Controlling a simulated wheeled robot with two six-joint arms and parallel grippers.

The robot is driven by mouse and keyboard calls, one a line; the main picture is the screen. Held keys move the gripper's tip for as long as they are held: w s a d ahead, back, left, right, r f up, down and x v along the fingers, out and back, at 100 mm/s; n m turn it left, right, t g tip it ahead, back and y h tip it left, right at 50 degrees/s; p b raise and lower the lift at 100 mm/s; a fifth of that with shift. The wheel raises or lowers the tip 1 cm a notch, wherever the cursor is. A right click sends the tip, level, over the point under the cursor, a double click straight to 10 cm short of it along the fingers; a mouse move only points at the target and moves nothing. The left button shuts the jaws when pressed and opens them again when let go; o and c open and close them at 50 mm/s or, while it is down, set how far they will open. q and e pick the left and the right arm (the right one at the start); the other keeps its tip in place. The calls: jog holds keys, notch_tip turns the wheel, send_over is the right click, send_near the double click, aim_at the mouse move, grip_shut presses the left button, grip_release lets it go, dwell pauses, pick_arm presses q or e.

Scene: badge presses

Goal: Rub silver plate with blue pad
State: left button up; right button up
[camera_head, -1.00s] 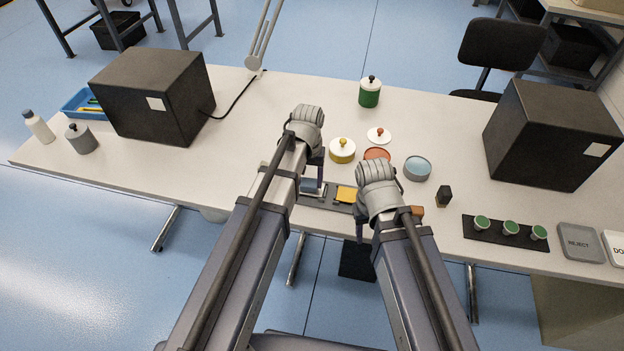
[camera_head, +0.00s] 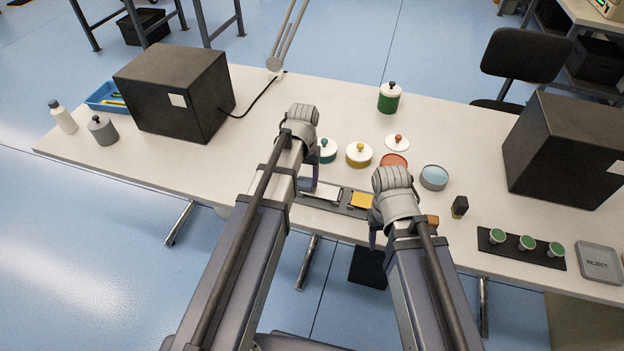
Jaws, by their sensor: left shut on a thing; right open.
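A silver plate (camera_head: 324,193) lies on the dark mat (camera_head: 356,210) near the table's front edge, with a yellow pad (camera_head: 361,201) to its right. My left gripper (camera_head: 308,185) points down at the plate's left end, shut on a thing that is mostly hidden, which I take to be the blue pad. I cannot tell whether it touches the plate. My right gripper (camera_head: 376,236) is open and empty near the front edge, right of the mat, its fingers partly hidden by its wrist.
Large dark boxes (camera_head: 165,95) flank the table.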

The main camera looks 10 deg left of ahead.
pick_arm(q)
jog(key=shift+a, duration=0.2)
notch_tip(320, 180, up, 6)
jog(key=p, duration=0.6)
jog(key=shift+d, duration=0.1)
notch_tip(320, 180, up, 3)
jog(key=p, duration=0.3)
dwell(0.3)
dwell(0.5)
